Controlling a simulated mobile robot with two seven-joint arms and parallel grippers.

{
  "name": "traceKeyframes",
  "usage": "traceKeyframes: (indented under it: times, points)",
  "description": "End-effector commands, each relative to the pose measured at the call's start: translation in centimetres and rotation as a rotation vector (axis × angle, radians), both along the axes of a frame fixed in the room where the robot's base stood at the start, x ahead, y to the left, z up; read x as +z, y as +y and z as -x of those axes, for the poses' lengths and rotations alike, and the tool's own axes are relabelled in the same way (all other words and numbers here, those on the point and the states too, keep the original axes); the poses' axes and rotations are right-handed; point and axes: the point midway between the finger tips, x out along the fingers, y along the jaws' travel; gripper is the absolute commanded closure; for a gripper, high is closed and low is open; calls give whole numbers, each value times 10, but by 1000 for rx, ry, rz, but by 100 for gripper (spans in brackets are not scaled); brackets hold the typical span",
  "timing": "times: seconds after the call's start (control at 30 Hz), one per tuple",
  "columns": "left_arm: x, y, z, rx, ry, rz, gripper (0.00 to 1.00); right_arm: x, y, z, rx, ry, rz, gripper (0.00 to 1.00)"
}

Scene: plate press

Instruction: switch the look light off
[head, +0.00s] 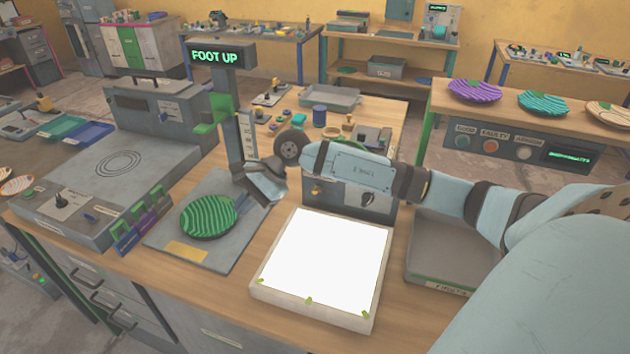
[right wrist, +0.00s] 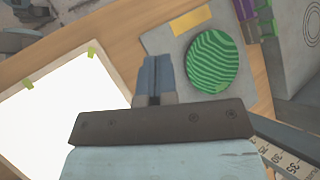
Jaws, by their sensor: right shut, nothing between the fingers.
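The look light (head: 328,258) is a square panel in a pale frame on the bench, and its face glows bright white. It also shows at the left in the right wrist view (right wrist: 58,115). My right gripper (head: 262,198) is shut and empty, pointing down above the grey plate stand, left of and behind the panel. Its closed fingers show in the right wrist view (right wrist: 155,78). A grey box (head: 365,203) with knobs stands behind the panel, partly hidden by my right arm. I cannot tell which control belongs to the light. My left gripper is not in view.
A green striped plate (head: 208,215) lies on the grey stand beside the panel. A post with a "FOOT UP" display (head: 215,56) rises behind it. A grey press unit (head: 110,165) fills the left. A grey tray (head: 450,258) stands right of the panel.

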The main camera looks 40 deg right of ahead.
Motion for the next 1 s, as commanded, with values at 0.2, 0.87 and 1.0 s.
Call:
traceKeyframes:
  times: [0.2,0.87,1.0]
  points:
    - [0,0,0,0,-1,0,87,9,-137,-17,129,41,587,100]
    - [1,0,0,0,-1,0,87,31,-215,-12,170,156,866,100]
    - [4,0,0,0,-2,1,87,17,-216,-12,170,158,865,100]
